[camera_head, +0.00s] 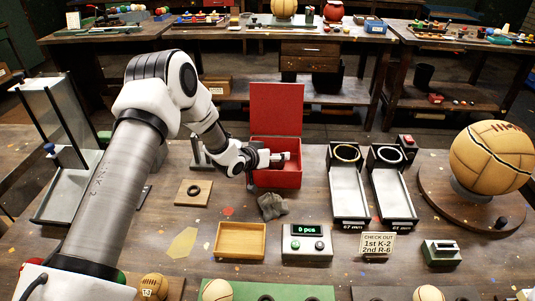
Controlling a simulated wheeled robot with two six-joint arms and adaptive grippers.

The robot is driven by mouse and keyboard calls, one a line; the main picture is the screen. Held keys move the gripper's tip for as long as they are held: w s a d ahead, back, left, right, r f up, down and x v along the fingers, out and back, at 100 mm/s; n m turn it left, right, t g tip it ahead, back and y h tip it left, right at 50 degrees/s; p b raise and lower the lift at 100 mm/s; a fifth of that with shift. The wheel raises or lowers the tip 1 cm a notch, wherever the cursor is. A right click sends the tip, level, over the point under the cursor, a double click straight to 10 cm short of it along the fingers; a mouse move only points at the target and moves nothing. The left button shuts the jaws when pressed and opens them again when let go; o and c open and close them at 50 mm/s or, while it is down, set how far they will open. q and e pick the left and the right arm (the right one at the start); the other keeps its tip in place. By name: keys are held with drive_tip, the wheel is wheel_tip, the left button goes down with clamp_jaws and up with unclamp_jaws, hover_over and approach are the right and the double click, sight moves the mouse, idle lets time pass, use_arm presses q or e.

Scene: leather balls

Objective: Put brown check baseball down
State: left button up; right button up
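A brown ball (153,287) with dark markings sits in a wooden holder at the bottom left edge. It is the closest match I see to the brown check baseball, but its pattern is too small to be sure. My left gripper (281,158) is over the open red box (276,180), pointing right. Its fingers are small and partly hidden, so I cannot tell whether they are open or hold anything. No ball shows clearly in it. My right gripper is out of view.
Two metal chutes (348,192) with ring gauges stand right of the red box. A wooden tray (240,241), a counter reading 0 pcs (307,243) and a grey cloth (272,206) lie in front. A large tan ball (490,157) rests on a round stand at right. Pale balls (217,291) line the front edge.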

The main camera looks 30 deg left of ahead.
use_arm(q)
drive_tip(key=shift+s+a+r, duration=0.25)
drive_tip(key=shift+s, duration=0.15)
drive_tip(key=v, duration=1.1)
drive_tip(key=shift+s+r+b, duration=0.1)
drive_tip(key=shift+r+b, duration=0.2)
